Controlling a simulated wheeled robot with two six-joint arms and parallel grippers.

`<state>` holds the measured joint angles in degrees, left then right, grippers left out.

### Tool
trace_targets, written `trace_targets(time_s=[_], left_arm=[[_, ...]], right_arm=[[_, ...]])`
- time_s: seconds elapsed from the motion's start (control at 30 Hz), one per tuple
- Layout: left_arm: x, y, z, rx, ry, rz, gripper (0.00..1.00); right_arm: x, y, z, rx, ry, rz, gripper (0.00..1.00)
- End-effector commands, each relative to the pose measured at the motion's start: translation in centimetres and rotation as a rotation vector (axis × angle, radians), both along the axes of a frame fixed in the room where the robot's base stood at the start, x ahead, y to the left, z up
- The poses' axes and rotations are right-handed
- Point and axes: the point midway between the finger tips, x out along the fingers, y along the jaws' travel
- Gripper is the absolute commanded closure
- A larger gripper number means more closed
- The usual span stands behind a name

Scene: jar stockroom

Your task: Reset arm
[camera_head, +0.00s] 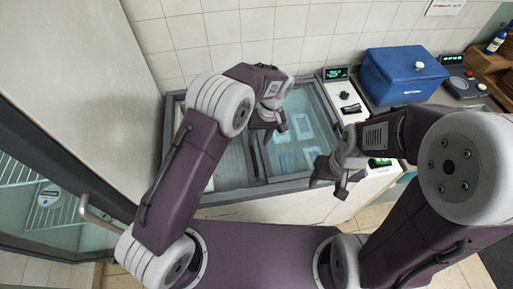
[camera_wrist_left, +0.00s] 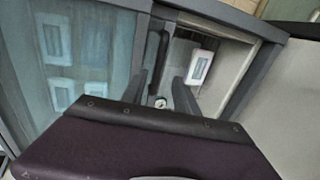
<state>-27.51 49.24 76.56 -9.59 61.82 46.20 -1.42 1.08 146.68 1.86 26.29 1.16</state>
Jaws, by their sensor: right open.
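My left gripper (camera_head: 273,125) hangs above the glass-topped chest in the head view. In the left wrist view its two dark fingers stand apart with nothing between them (camera_wrist_left: 161,84). My right gripper (camera_head: 328,180) is open and empty by the chest's front right corner. Both arms are bent, with their grippers turned inward toward the middle. No jar shows in either gripper.
The chest (camera_head: 235,193) has a sliding glass lid with a black handle (camera_wrist_left: 154,52); pale containers lie inside, including a white one (camera_wrist_left: 199,67). A blue box (camera_head: 400,75) stands at back right. A glass door with a handle (camera_head: 98,215) is at left.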

Motion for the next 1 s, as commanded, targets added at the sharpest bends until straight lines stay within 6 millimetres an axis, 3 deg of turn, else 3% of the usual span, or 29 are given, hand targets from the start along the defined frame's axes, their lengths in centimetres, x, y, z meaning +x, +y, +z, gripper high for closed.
trace_targets(time_s=[0.57,0.67,0.77,0.8,0.9,1.0], left_arm=[[0.0,-0.1,0.7,0.001,0.001,0.001,0.64],[0.8,1.0,1.4,-0.007,-0.014,0.03,0.64],[2.4,3.1,4.7,-0.034,-0.073,0.089,0.64],[2.2,4.9,6.2,-0.039,-0.086,0.128,0.64],[-0.1,9.3,8.8,-0.059,-0.094,0.219,0.64],[-3.5,12.7,9.9,-0.093,-0.101,0.244,0.64]], right_arm=[[0.0,0.0,-0.1,0.0,0.0,0.0,0.41],[0.0,0.0,-0.1,0.0,0.0,0.0,0.41],[0.0,0.0,0.0,0.0,0.0,0.0,0.41],[0.0,0.0,-0.1,0.0,0.0,0.0,0.41],[0.0,0.0,-0.1,0.0,0.0,0.0,0.41],[0.0,0.0,-0.1,0.0,0.0,0.0,0.41]])
